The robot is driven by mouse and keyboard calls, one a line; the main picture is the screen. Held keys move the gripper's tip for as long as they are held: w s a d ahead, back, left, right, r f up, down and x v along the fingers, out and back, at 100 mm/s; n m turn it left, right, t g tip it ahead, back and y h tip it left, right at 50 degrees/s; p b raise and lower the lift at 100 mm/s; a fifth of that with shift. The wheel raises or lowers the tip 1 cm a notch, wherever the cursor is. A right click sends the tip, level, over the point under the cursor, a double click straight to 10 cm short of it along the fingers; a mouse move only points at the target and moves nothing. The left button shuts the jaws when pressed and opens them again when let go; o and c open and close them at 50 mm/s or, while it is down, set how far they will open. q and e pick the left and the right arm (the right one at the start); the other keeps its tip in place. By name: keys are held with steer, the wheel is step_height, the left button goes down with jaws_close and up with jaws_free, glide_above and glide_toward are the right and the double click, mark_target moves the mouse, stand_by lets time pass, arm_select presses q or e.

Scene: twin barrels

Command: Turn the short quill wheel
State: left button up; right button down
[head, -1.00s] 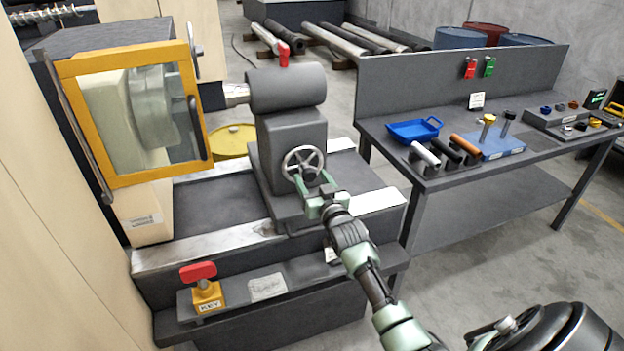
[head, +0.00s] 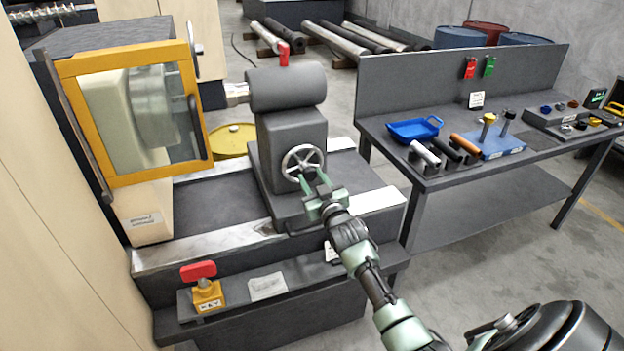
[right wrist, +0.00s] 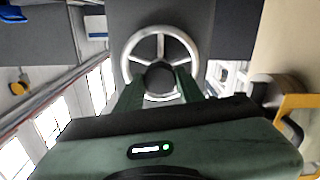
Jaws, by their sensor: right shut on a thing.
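The quill wheel (head: 302,161) is a silver spoked handwheel on the front end of the grey tailstock (head: 289,135). In the right wrist view the wheel (right wrist: 160,39) faces me, with its dark hub between my fingers. My right gripper (head: 313,177) reaches the wheel from the lower right. In the right wrist view its green fingers (right wrist: 158,83) lie on either side of the hub and are shut on it; the exact contact is partly hidden. The silver quill (head: 237,93) sticks out of the tailstock's left end. My left gripper is not in view.
A yellow-framed guard (head: 126,180) covers the chuck at left. A red-handled key (head: 199,271) stands in a yellow block on the front shelf. A workbench (head: 430,178) at right carries a blue tray (head: 415,130) and tools. The floor between machine and bench is narrow.

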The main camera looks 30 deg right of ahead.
steer(key=n, duration=0.4)
steer(key=shift+n, duration=0.3)
steer(key=n, duration=0.4)
steer(key=shift+n+b, duration=0.3)
steer(key=n, duration=0.4)
steer(key=shift+n+b, duration=0.3)
steer(key=shift+f+n, duration=0.1)
steer(key=shift+n, duration=2.1)
steer(key=c, duration=0.9)
jaws_free()
steer(key=shift+s, duration=0.1)
